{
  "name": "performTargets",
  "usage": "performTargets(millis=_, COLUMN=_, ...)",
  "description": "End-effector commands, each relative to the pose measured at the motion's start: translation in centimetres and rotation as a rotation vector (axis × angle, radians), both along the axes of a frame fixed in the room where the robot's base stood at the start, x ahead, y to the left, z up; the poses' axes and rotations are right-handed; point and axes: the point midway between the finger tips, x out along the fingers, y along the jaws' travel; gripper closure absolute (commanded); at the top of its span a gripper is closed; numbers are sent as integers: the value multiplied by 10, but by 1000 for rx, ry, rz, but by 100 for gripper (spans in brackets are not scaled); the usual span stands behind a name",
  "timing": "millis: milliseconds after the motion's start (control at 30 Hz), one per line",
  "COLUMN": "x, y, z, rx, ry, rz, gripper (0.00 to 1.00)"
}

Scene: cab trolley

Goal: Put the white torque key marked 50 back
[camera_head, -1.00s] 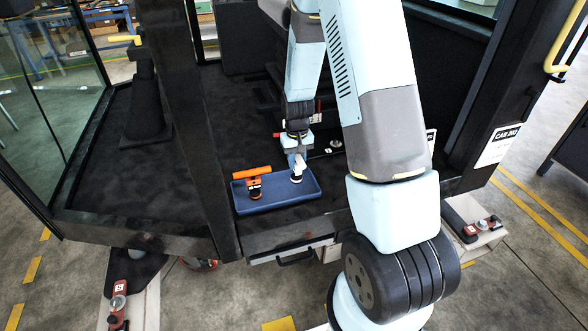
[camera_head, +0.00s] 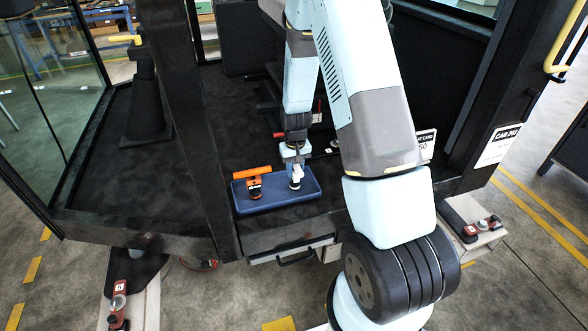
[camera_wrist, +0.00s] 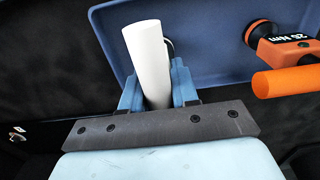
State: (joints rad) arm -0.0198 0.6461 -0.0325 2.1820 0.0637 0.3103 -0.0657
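The white torque key (camera_head: 297,170) is upright over the right part of the blue tray (camera_head: 272,206), its dark lower end at or just above the tray floor; I cannot tell if it touches. In the wrist view its white handle (camera_wrist: 148,58) stands between the two blue fingers of my gripper (camera_wrist: 157,92), which looks shut on it. My gripper also shows in the head view (camera_head: 296,165). No 50 mark is readable on the key. An orange torque key (camera_head: 254,186), marked 25 Nm in the wrist view (camera_wrist: 285,45), is in the tray's left part.
The tray lies on the dark cab floor near its front edge, above a drawer handle (camera_head: 297,258). A dark post (camera_head: 207,150) rises left of the tray. A white card (camera_head: 425,147) ending in 50 stands at the right, partly behind my arm.

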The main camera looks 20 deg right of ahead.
Motion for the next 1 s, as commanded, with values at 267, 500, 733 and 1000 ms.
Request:
performTargets(millis=267, x=0, y=0, z=0, rx=0, ry=1, rz=0, gripper=47)
performTargets(millis=500, x=0, y=0, z=1, rx=0, ry=0, rz=0, gripper=47)
performTargets(millis=733, x=1, y=0, z=22, rx=0, ry=-3, rz=0, gripper=47)
performTargets(millis=1000, x=0, y=0, z=67, rx=0, ry=-4, rz=0, gripper=47)
